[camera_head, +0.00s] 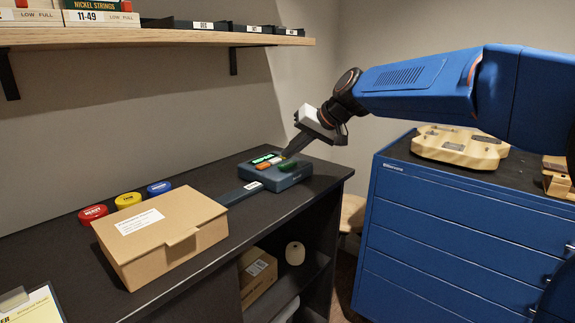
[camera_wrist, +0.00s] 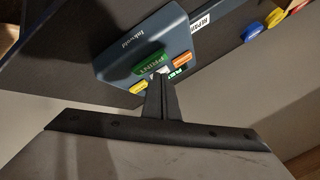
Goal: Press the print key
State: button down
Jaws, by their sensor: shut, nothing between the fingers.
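A dark blue-grey label printer (camera_head: 271,173) sits on the black bench near its right end. It has a lit green display (camera_head: 266,158), an orange key (camera_head: 263,166) and a green key (camera_head: 288,165). In the wrist view the green print key (camera_wrist: 149,63) reads "PRINT", with the orange key (camera_wrist: 182,61) and a yellow key (camera_wrist: 138,88) beside it. My gripper (camera_head: 285,155) is shut and empty, its tips pointing down over the printer. In the wrist view the fingertips (camera_wrist: 161,76) appear just beside the print key; whether they touch anything cannot be told.
A cardboard box (camera_head: 160,232) stands left on the bench, with red (camera_head: 93,213), yellow (camera_head: 128,200) and blue (camera_head: 159,187) round tins behind it. A labelled strip (camera_head: 239,193) extends from the printer. A shelf (camera_head: 150,38) hangs above. A blue drawer cabinet (camera_head: 450,235) stands right.

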jog(key=shift+r, duration=2.5)
jog(key=s+d+f+m+h, duration=0.1)
jog(key=s+d+f+h, duration=0.1)
jog(key=s+d+f, duration=0.6)
jog(key=s+d+f+h, duration=0.3)
jog(key=s+d+f, duration=0.5)
jog(key=s+d, duration=0.5)
jog(key=s+d+f+m+h, duration=0.1)
jog(key=s+d+f, duration=0.8)
jog(key=s, duration=0.9)
jog(key=shift+d+m+h, duration=0.3)
jog(key=shift+d+h, duration=0.4)
jog(key=shift+h, duration=0.2)
